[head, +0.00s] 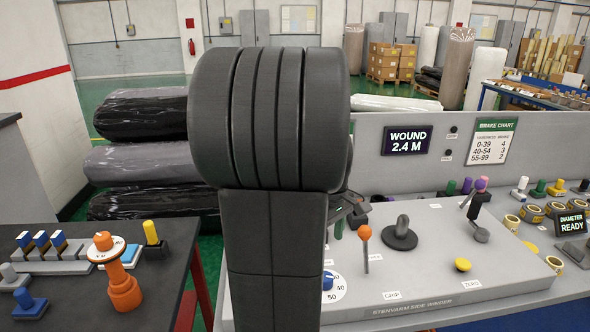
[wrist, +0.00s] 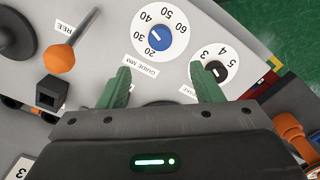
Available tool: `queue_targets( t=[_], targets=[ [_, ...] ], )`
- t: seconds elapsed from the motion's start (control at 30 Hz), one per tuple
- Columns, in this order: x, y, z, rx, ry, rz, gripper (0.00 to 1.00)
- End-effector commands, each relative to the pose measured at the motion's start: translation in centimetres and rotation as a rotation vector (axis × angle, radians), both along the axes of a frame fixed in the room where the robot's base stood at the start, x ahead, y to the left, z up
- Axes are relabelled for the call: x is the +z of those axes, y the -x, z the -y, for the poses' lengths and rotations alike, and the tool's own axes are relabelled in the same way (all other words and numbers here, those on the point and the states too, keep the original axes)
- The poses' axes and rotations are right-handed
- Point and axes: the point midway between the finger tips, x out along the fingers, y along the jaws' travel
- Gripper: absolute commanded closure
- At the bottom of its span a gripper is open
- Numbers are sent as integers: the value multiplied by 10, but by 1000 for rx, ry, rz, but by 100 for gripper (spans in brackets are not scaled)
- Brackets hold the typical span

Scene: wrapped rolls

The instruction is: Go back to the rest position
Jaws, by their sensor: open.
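My gripper (wrist: 162,86) is open in the wrist view, its two green fingertips apart with nothing between them. It is over the grey winder console (head: 440,300), near the blue guide knob (wrist: 160,38) and the black brake knob (wrist: 216,70). The left fingertip is by the guide label, the right one by the brake dial; I cannot tell whether either touches the panel. In the head view my arm stands upright in the middle and hides most of the gripper. The blue knob (head: 328,281) shows partly behind my arm.
An orange-topped lever (head: 365,234) and a black post (head: 403,228) rise from the console. A display (head: 407,141) reads "WOUND 2.4 M". A dark side table (head: 75,305) with stamps and an orange tool (head: 120,285) is at left. Wrapped rolls (head: 140,160) lie behind.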

Motion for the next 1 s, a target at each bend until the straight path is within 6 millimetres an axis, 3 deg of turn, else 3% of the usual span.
queue_targets(
  t=[0.4, 0.6, 0.8, 1.0],
  targets=[
    [-82, 1, 0, 0, -1, -6, 41],
    [-112, 1, 0, -1, -1, -5, 41],
    [-124, 1, 0, -1, 0, -3, 41],
    [-124, 1, 0, -11, 0, -1, 41]
  ],
)
